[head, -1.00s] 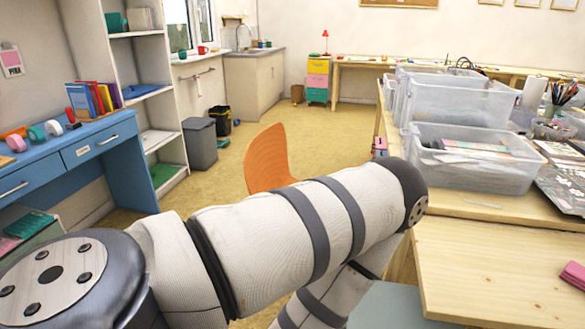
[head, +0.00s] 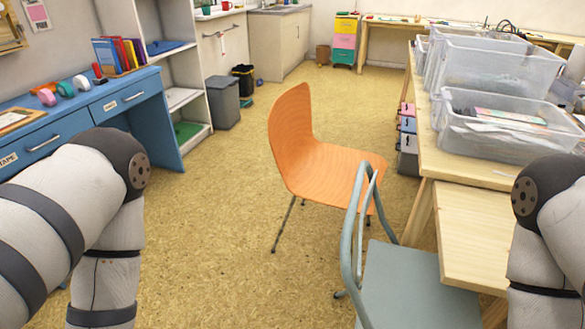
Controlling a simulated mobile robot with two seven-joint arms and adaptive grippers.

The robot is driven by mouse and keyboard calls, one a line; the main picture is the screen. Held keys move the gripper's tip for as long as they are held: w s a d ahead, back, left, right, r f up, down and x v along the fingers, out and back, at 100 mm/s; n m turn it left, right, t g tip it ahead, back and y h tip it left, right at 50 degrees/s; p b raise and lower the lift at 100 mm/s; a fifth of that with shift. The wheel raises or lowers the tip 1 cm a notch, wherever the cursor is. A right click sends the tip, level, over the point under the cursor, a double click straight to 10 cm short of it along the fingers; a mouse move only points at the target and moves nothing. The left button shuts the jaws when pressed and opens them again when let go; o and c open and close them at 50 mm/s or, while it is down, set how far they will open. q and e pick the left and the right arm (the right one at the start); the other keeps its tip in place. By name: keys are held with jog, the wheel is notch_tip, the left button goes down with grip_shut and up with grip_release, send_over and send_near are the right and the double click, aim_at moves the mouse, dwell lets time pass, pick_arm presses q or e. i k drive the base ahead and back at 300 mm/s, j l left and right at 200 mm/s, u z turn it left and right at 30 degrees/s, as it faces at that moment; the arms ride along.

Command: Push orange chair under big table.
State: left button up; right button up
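The orange chair (head: 326,166) stands on the floor in the middle of the head view, left of the big table. Its backrest is on the left and its seat extends right, toward the table. The big wooden table (head: 462,209) is on the right, with its near part reaching toward me. A grey-green chair (head: 408,285) stands in front, partly overlapping the orange chair's seat and legs. My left arm is at the lower left and my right arm at the right edge. Both grippers are outside the frame.
Clear plastic bins (head: 500,135) sit on the table. Small drawer boxes (head: 407,140) stand under its left edge. A blue desk (head: 65,118), shelves and grey bin (head: 222,102) line the left. The floor (head: 215,215) left of and behind the orange chair is clear.

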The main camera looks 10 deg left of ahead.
aim_at(311, 169)
jog(key=i+j, duration=0.25)
jog(key=i+j+z, duration=0.1)
jog(key=j, duration=0.3)
jog(key=i+j+z, duration=0.1)
jog(key=i+j, duration=0.4)
jog(key=j, duration=0.2)
jog(key=i+j+z, duration=0.1)
jog(key=j, duration=0.25)
jog(key=i+j, duration=0.3)
jog(key=i+j+z, duration=0.1)
jog(key=j, duration=0.35)
jog(key=i+j+z, duration=0.1)
jog(key=i+j, duration=0.2)
jog(key=j, duration=0.1)
